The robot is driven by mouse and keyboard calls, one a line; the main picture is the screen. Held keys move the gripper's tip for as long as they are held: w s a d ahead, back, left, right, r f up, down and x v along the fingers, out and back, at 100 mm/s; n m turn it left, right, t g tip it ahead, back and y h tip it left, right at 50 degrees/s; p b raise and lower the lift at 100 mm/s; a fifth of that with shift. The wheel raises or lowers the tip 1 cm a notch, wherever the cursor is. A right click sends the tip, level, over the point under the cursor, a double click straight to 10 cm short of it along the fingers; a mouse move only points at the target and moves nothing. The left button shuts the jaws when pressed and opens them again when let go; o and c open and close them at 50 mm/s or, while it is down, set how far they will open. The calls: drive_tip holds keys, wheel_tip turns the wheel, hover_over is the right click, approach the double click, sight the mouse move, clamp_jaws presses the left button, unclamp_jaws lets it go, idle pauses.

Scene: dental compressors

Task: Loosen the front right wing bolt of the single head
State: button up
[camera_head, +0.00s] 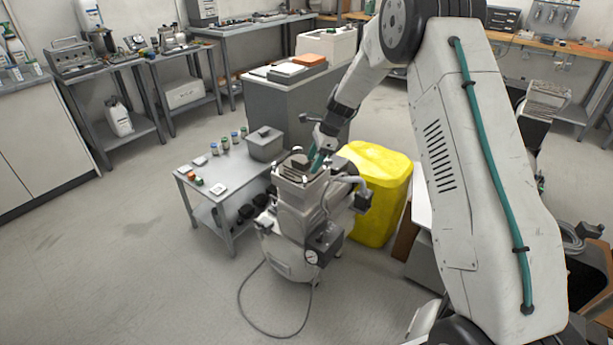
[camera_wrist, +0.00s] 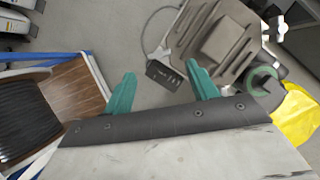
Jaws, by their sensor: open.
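The compressor with its single head (camera_head: 303,187) stands on the floor in the middle of the head view, with a pressure gauge (camera_head: 311,257) low on its front. In the wrist view, the grey ribbed head (camera_wrist: 222,42) is at the upper right. A pale T-shaped piece (camera_wrist: 281,29) shows beside it; I cannot tell if it is a wing bolt. The front right wing bolt cannot be made out with certainty. My gripper (camera_wrist: 160,70) is open, its teal fingers apart with nothing between them. In the head view, my gripper (camera_head: 317,160) is just above the compressor's top.
A low grey table (camera_head: 220,172) with small jars and a grey box (camera_head: 265,143) stands left of the compressor. A cable (camera_head: 243,305) loops on the floor in front. The floor at left is clear.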

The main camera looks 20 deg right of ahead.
sight(305, 179)
drive_tip(key=x, duration=0.6)
drive_tip(key=shift+a+f, duration=0.15)
drive_tip(key=shift+f, duration=0.25)
drive_tip(key=c, duration=1)
